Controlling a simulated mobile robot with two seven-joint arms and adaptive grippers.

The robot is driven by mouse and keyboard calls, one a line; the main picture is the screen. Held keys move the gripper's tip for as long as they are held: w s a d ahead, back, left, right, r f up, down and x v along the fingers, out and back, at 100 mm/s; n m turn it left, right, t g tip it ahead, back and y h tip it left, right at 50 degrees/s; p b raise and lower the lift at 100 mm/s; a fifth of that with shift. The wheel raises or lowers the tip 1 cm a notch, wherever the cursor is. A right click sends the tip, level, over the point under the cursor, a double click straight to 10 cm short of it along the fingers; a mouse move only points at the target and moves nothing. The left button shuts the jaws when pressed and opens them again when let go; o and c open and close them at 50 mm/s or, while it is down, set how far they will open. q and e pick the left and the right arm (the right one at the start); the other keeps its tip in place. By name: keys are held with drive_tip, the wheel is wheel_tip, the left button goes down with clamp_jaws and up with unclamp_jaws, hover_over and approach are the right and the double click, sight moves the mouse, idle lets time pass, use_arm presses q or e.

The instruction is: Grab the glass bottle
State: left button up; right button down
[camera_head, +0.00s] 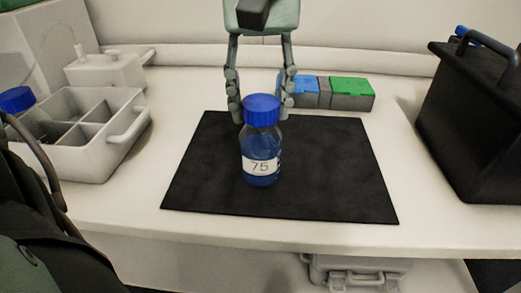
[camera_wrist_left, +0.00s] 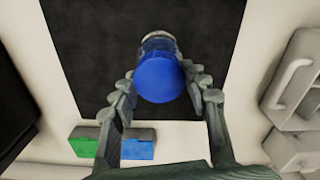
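The glass bottle (camera_head: 261,145) stands upright on a black mat (camera_head: 340,180). It has a blue screw cap, blue contents and a white label reading 75. My left gripper (camera_head: 262,110) reaches down from the top of the head view, with its fingers apart on either side of the bottle's upper part. In the left wrist view the blue cap (camera_wrist_left: 160,78) shows between the spread fingertips of the left gripper (camera_wrist_left: 162,84). The fingertips are close to the bottle; firm contact is not visible. My right gripper is not in view.
A box with a green lid (camera_head: 351,87) and a blue lid (camera_head: 304,84) sits behind the mat. A black case (camera_head: 470,125) stands at the right. The mat around the bottle is clear.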

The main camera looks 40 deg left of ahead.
use_arm(q)
clamp_jaws()
drive_tip(key=shift+r, duration=0.15)
